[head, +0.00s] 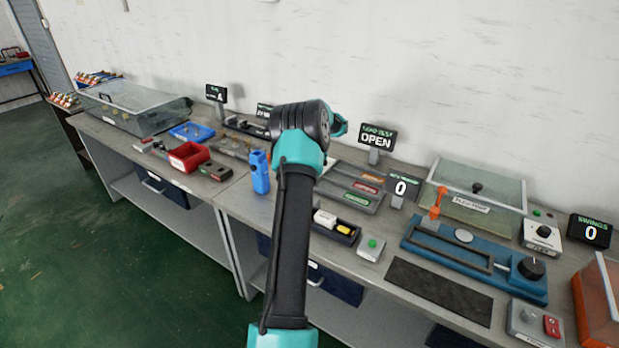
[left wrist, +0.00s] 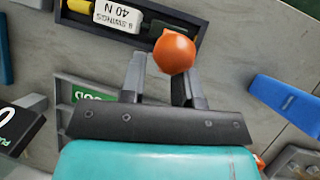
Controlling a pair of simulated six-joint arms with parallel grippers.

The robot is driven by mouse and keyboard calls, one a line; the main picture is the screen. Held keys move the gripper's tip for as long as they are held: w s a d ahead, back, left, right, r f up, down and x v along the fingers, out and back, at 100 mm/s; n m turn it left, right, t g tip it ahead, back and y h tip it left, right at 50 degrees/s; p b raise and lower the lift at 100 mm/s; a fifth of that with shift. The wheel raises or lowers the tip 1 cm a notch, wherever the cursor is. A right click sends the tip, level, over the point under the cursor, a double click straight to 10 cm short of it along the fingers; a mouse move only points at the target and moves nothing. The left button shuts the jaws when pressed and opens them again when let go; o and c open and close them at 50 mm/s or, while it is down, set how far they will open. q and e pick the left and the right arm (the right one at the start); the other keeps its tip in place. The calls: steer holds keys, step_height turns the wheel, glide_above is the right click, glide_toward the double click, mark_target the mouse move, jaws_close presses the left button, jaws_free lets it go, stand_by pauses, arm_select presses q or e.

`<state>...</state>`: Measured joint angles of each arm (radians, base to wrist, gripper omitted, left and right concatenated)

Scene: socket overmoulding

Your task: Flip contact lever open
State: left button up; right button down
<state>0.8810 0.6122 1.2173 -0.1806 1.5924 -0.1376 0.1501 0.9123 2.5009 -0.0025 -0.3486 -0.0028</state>
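My left arm rises through the middle of the head view and hides its own gripper there. In the left wrist view my left gripper (left wrist: 160,75) has its two grey fingers apart, with bare table between them. A round orange knob (left wrist: 174,53), which looks like the contact lever's handle, is at the fingertips. It covers the right fingertip and lies partly across the gap. I cannot tell whether it touches a finger. The lever's shaft and base are hidden. A sign (head: 377,138) behind the arm reads OPEN. My right gripper is not in view.
A dark tray (left wrist: 215,12) with a white 40 N block lies just beyond the knob. A blue block (head: 260,172) stands left of my arm. A blue fixture with an orange lever (head: 438,200) is to the right. A dark mat (head: 440,290) is bare.

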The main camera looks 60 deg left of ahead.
arm_select(q)
steer(key=o, duration=0.5)
steer(key=shift+s+f, duration=0.1)
steer(key=shift+a, duration=0.1)
steer(key=shift+v, duration=6)
steer(key=shift+c, duration=0.5)
